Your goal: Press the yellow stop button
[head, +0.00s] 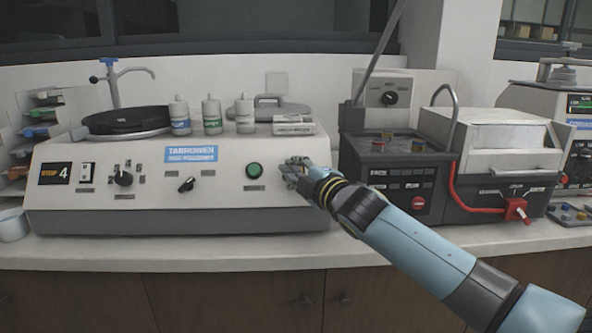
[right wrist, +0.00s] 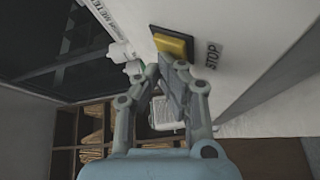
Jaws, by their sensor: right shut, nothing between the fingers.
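The yellow stop button (right wrist: 172,46) sits in a dark square frame on the white machine front, beside a STOP label (right wrist: 213,55), in the right wrist view. My right gripper (right wrist: 167,66) is shut and empty, its fingertips right by the near edge of the button; I cannot tell whether they touch it. In the head view my right gripper (head: 287,167) is at the right end of the white machine's front panel (head: 220,205) and hides the yellow button. My left gripper is not in view.
A green button (head: 254,170) is just left of my right gripper. Three bottles (head: 212,115) stand on top of the machine. A dark press (head: 395,175) with a red button stands to the right. The counter front (head: 180,256) is clear.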

